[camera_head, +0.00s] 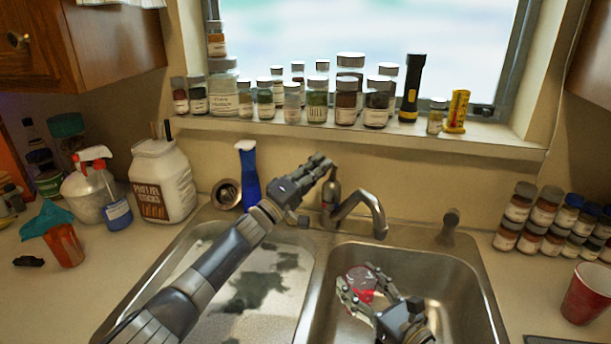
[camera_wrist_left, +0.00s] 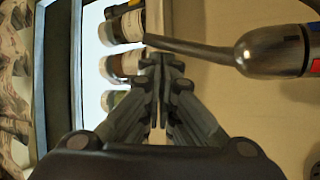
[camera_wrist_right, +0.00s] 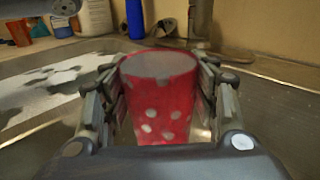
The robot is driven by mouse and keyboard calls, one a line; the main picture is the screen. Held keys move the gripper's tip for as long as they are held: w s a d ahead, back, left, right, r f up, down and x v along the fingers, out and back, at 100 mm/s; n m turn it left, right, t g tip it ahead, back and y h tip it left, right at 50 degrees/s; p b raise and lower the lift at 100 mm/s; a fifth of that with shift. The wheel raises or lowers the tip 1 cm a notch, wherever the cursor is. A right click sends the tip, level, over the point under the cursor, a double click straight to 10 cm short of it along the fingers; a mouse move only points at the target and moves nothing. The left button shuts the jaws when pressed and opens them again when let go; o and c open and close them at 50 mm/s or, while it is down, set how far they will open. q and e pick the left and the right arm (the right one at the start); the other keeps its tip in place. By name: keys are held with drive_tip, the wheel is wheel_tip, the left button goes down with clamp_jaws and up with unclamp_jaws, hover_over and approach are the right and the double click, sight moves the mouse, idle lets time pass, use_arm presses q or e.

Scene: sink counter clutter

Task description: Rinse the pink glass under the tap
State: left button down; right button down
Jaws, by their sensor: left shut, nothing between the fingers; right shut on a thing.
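The pink glass (camera_head: 361,284), a reddish tumbler with white dots, is in the right sink basin, below and slightly left of the tap's spout end. My right gripper (camera_head: 360,288) is shut around its sides; in the right wrist view the glass (camera_wrist_right: 160,100) stands upright between the fingers, mouth up. The tap (camera_head: 362,201) rises behind the basins, its spout bent over the right basin. No water stream shows. My left gripper (camera_head: 322,162) is shut and empty beside the top of the tap. In the left wrist view its fingertips (camera_wrist_left: 161,65) are beside a metal tap part (camera_wrist_left: 275,50), apart from it.
The left basin (camera_head: 215,235) has dark patches and pale, foam-like areas. A blue bottle (camera_head: 249,178) stands behind it. Jars line the windowsill (camera_head: 480,135); more jars (camera_head: 540,222) and a red cup (camera_head: 588,293) are at right. A spray bottle (camera_head: 117,213) is at left.

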use_arm(q)
drive_tip(key=f+v, duration=0.1)
drive_tip(key=v, duration=0.8)
drive_tip(key=shift+w+f, duration=0.25)
drive_tip(key=shift+w, duration=0.1)
